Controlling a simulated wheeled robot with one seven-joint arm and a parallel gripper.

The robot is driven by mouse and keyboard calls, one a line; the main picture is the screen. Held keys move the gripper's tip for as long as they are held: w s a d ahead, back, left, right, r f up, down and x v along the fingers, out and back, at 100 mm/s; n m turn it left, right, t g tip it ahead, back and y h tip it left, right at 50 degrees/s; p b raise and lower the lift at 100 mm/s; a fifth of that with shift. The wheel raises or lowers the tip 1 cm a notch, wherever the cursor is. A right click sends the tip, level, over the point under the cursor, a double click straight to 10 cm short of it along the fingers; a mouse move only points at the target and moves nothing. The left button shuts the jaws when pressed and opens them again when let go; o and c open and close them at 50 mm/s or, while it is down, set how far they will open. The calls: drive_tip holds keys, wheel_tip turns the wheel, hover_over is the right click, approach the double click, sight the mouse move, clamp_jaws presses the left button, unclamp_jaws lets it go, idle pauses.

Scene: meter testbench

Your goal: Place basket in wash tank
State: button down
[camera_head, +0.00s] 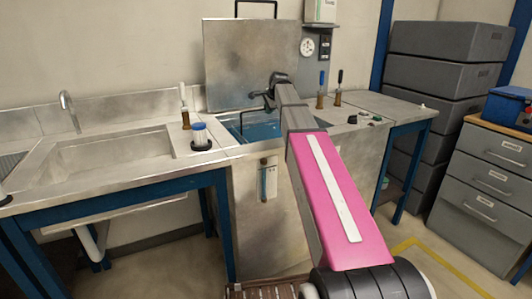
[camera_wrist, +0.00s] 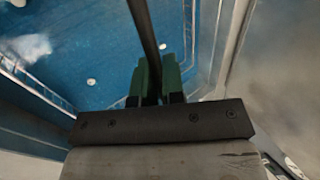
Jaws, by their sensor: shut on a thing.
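The wash tank (camera_head: 232,138) is a metal tank with blue liquid, in the middle of the head view. My gripper (camera_head: 262,97) is over it. In the wrist view the green-padded fingers of my gripper (camera_wrist: 158,78) are shut on a dark bar (camera_wrist: 144,28), which looks like the basket's handle. Blue liquid and pale tank walls show below and around it. The basket's body cannot be clearly made out in either view, so I cannot tell how deep it sits. My arm hides part of the tank in the head view.
The tank's raised metal lid (camera_head: 250,62) stands behind it. A sink (camera_head: 110,155) with a tap (camera_head: 69,110) is at the left. A blue-capped container (camera_head: 200,136) stands by the tank's left edge. Grey crates (camera_head: 448,75) and a drawer cabinet (camera_head: 490,180) are at the right.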

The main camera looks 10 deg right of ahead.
wheel_tip(320, 180, down, 10)
drive_tip(key=shift+f, duration=0.1)
idle(0.5)
drive_tip(key=c, duration=1.2)
unclamp_jaws()
drive_tip(key=v, duration=1.2)
drive_tip(key=shift+s, duration=0.1)
